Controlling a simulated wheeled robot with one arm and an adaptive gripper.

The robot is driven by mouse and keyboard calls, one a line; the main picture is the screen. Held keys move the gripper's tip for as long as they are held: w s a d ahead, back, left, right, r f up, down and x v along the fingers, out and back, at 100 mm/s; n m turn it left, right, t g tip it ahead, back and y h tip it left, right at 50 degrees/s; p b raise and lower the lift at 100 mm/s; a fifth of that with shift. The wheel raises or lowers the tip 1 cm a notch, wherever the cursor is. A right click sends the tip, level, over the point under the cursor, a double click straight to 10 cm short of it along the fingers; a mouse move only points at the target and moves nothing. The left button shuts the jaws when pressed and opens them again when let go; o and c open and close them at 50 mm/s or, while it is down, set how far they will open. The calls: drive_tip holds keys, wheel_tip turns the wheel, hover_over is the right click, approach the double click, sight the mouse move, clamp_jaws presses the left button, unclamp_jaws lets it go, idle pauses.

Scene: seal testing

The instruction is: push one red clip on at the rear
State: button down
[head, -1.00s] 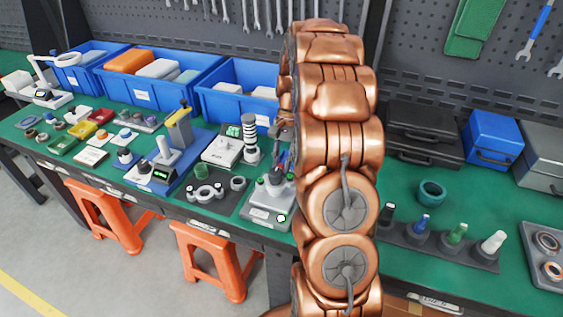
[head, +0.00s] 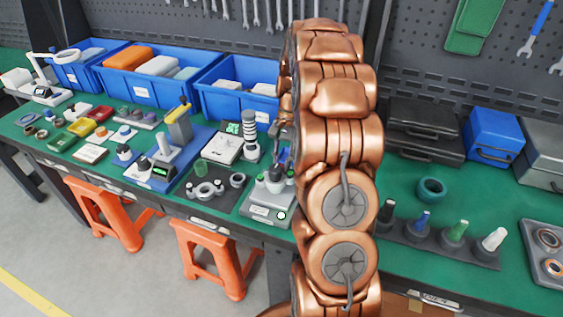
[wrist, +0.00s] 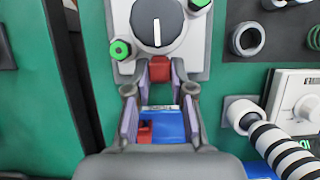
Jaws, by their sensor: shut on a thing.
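In the wrist view a red clip (wrist: 160,69) sits between my fingertips, against the near edge of a grey-white fixture (wrist: 185,62). My gripper (wrist: 160,84) is shut on this clip. The fixture carries a round grey dial (wrist: 157,22) with a white line and green-topped knobs (wrist: 119,48) beside it. Below, between my fingers, a blue bin (wrist: 170,124) shows with another red piece (wrist: 145,132) in it. In the head view the fixture (head: 262,214) stands at the front edge of the bench, left of my arm. My arm hides most of the gripper there.
A black-and-white striped post (head: 249,128) and a white device (head: 222,148) stand close by on the left. A dark mat with grey rings (head: 206,190) lies left of the fixture. Blue bins (head: 238,104) line the back. Small bottles (head: 456,232) stand right of my arm.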

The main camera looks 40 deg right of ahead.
drive_tip(key=shift+f, duration=0.25)
drive_tip(key=c, duration=0.9)
unclamp_jaws()
drive_tip(key=shift+r, duration=0.1)
drive_tip(key=shift+r+p, duration=0.7)
drive_tip(key=shift+r, duration=2.7)
